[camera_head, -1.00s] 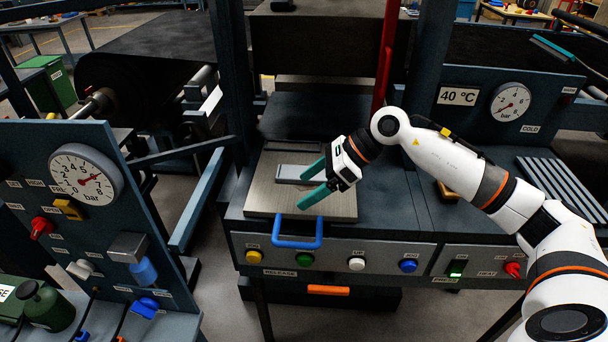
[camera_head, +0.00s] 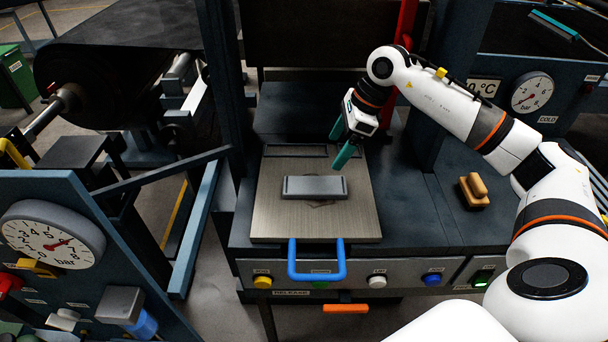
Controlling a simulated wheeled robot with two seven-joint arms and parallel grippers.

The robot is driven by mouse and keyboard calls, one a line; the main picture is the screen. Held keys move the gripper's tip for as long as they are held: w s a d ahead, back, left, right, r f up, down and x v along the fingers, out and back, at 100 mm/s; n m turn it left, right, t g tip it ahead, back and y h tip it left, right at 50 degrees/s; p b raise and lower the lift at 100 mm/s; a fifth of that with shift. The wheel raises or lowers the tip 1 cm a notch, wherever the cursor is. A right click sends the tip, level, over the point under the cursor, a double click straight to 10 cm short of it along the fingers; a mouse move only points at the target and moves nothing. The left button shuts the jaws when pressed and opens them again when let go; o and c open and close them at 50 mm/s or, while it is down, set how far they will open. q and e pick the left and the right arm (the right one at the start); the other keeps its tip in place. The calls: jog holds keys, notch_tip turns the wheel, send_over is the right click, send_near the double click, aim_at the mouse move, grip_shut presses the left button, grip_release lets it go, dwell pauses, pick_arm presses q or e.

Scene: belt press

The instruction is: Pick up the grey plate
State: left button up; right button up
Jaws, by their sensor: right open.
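A small grey plate (camera_head: 315,187), a flat oblong block, lies on a broad brushed-metal tray (camera_head: 275,218) with a blue handle (camera_head: 318,276) at its front. The plate lies roughly crosswise, fully visible, with nothing holding it. My right gripper (camera_head: 341,145) is open and empty, behind and to the right of the plate. Its teal fingers point down and to the left, apart from the plate. My left gripper is out of view.
A wooden-handled brush or block (camera_head: 474,190) stands on the dark bench to the right. A red post (camera_head: 405,45) rises behind my right arm. Coloured buttons line the front panel (camera_head: 345,268). A pressure gauge (camera_head: 50,240) stands at the left.

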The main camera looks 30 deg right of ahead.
jog(key=p, duration=0.2)
send_over(315, 184)
jog(key=s+d, duration=0.2)
jog(key=f, duration=0.5)
jog(key=shift+d, duration=0.2)
jog(key=shift+w+a+f+p, duration=0.1)
jog(key=shift+w+f+p, duration=0.05)
jog(key=shift+f+p, duration=0.25)
pick_arm(q)
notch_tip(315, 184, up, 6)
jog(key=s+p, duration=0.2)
jog(key=p, duration=0.1)
pick_arm(e)
jog(key=x, duration=0.4)
jog(key=shift+w+a, duration=0.2)
jog(key=shift+w+f, duration=0.1)
jog(key=shift+f, duration=0.3)
jog(key=shift+c, duration=0.3)
jog(key=shift+r, duration=0.1)
jog(key=c, duration=1.4)
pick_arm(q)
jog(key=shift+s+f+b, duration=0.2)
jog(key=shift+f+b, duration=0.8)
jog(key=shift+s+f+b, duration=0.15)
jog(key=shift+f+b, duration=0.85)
pick_arm(e)
jog(key=shift+o, duration=0.2)
notch_tip(315, 184, up, 10)
